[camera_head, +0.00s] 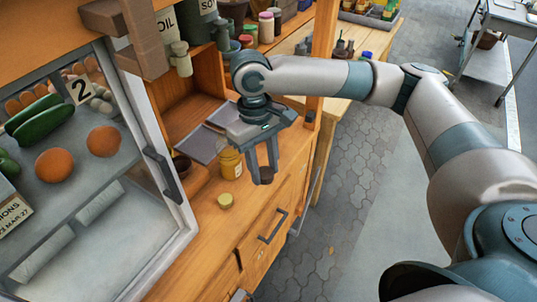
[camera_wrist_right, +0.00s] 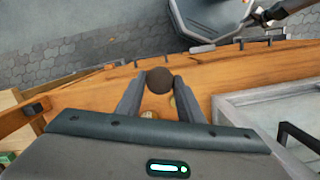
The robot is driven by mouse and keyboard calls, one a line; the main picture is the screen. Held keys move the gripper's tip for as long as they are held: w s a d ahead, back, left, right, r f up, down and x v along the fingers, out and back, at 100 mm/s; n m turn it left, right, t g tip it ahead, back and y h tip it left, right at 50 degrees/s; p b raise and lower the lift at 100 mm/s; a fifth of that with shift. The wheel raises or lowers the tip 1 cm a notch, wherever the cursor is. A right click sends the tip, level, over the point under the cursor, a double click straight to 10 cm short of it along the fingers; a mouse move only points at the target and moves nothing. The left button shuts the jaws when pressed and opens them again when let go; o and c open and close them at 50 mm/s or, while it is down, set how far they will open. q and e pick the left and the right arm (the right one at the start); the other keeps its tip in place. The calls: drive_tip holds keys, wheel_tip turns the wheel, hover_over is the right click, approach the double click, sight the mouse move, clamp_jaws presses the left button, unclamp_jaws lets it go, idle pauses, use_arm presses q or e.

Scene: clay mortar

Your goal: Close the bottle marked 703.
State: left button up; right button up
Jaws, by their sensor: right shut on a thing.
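My right gripper (camera_head: 263,180) is shut on a dark brown round cap (camera_head: 267,173), held above the wooden counter near its front edge. In the right wrist view the brown cap (camera_wrist_right: 159,80) sits between the two fingertips of the gripper (camera_wrist_right: 160,82). A yellow-amber bottle (camera_head: 231,163) stands upright on the counter, just left of the gripper and apart from the held cap. Its label is too small to read, so I cannot confirm 703. A small yellowish round lid or jar (camera_head: 225,201) is on the counter in front of it. My left gripper is not in view.
A glass-fronted case (camera_head: 100,190) with vegetables stands at the left. A grey tray or open book (camera_head: 200,145) lies behind the bottle. Jars (camera_head: 266,27) stand at the back. Drawers with handles (camera_head: 272,227) line the counter front.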

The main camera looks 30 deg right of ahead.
drive_tip(key=shift+s+a+r+m, duration=0.2)
drive_tip(key=shift+s+a+m, duration=0.2)
drive_tip(key=shift+s+m, duration=0.25)
drive_tip(key=shift+s+a+r+m, duration=0.15)
drive_tip(key=shift+s+a+m, duration=0.2)
drive_tip(key=shift+s+m, duration=0.3)
drive_tip(key=shift+s+d, duration=0.1)
